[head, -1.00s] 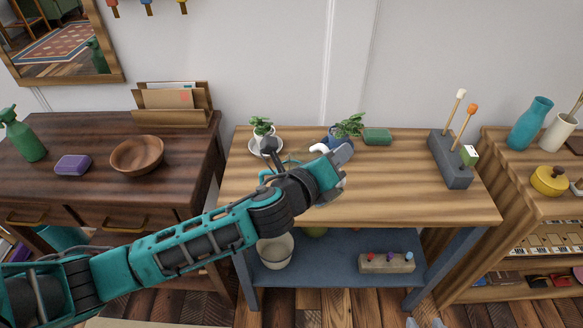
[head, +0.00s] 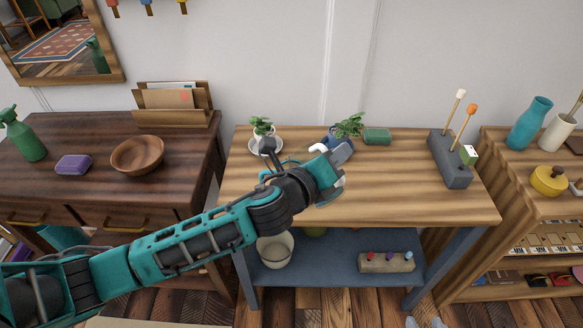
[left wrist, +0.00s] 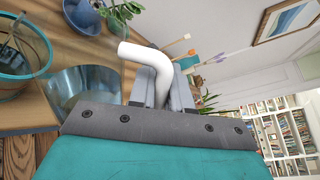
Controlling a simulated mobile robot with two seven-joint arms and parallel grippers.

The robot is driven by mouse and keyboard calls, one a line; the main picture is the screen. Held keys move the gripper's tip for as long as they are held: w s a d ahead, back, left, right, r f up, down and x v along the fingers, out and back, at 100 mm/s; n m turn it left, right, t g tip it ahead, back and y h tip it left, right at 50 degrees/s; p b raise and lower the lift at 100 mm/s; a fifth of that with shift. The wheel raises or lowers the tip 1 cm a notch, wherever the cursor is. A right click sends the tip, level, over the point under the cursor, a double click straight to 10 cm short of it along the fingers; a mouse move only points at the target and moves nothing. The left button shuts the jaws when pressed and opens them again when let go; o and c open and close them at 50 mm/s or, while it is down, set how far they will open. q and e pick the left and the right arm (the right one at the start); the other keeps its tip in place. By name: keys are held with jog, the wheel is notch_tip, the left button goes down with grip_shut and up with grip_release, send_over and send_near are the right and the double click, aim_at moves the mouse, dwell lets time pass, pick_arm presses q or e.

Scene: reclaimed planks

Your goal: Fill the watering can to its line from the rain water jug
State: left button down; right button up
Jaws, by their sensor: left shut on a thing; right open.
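My left gripper (head: 338,158) is over the middle table, shut on a curved white handle (left wrist: 148,57), seen in the left wrist view. The handle appears to belong to a clear, grey-blue jug (left wrist: 82,82) beside the fingers; my wrist hides part of it, and its water level is unclear. A teal-rimmed watering can (left wrist: 12,70) stands on the wood at the left of that view, apart from the jug. In the head view my arm mostly hides the can; its fill line is not visible. My right gripper (head: 425,323) is open at the bottom edge, only its tips showing.
A grey holder (head: 450,160) with sticks is at the right. The table's front right is clear.

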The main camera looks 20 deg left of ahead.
pick_arm(q)
jog(key=shift+w+a+r+n, duration=0.1)
jog(key=shift+a+n, duration=0.05)
jog(key=shift+n, duration=0.25)
dwell(1.4)
jog(key=shift+w+a+r+n+p, duration=0.2)
jog(key=shift+r+n+p, duration=0.15)
jog(key=shift+p, duration=0.45)
dwell(1.7)
